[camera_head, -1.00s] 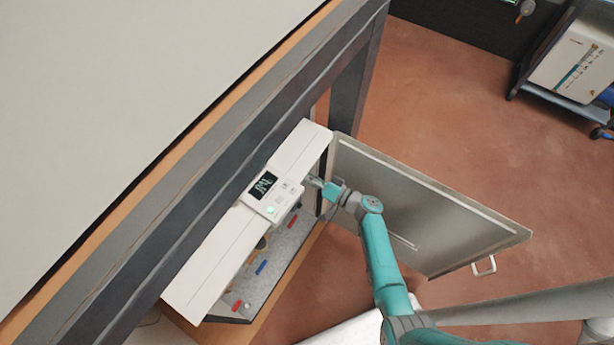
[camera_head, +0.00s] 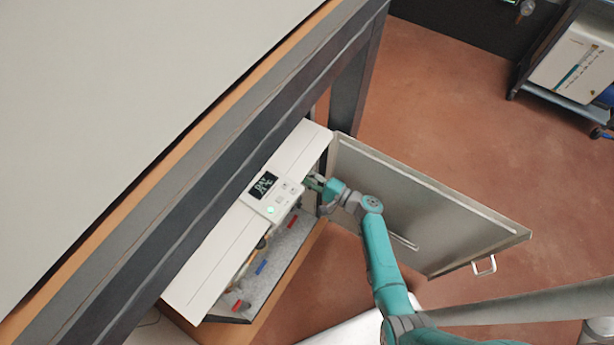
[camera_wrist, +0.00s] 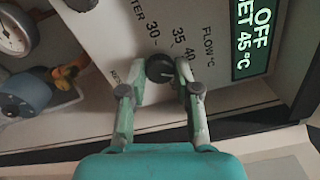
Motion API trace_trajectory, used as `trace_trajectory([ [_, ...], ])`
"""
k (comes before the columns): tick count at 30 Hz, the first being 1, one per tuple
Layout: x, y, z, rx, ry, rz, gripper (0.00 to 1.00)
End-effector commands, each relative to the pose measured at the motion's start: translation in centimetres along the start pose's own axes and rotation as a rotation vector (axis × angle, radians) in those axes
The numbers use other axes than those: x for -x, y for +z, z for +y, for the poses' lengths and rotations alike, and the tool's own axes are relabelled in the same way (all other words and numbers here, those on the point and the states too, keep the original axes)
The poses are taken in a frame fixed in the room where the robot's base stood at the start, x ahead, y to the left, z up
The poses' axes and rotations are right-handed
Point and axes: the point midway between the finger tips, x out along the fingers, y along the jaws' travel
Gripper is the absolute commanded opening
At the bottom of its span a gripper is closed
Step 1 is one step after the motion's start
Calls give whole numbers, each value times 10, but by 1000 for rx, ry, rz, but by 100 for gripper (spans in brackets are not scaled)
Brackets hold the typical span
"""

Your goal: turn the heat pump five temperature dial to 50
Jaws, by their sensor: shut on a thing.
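The black temperature dial (camera_wrist: 160,68) sits on the white panel in the wrist view, with the marks 30, 35 and 40 and the word FLOW °C near it. My gripper (camera_wrist: 160,84) is shut on the dial, one finger at each side. The dial's pointer is hard to make out. The dark display (camera_wrist: 257,35) beside it reads OFF and SET 45 °C. In the head view my gripper (camera_head: 309,181) is at the right side of the white control unit (camera_head: 272,197), and the dial is hidden there.
The heat pump's metal door (camera_head: 430,210) stands open to the right of my arm. A long table (camera_head: 130,110) edge runs along the left. A gauge (camera_wrist: 14,32) and a blue-capped fitting (camera_wrist: 22,95) are left of the dial.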

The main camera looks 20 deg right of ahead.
Motion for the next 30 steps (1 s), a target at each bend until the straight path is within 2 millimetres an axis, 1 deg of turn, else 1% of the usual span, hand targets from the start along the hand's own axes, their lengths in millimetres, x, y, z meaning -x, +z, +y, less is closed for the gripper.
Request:
trace_trajectory([
  [18, 0, -1, 1, -575, 0, 3, 0],
  [24, 0, -1, 1, -727, 0, 4, 0],
  [30, 1, -1, 2, -834, 0, 4, 0],
])
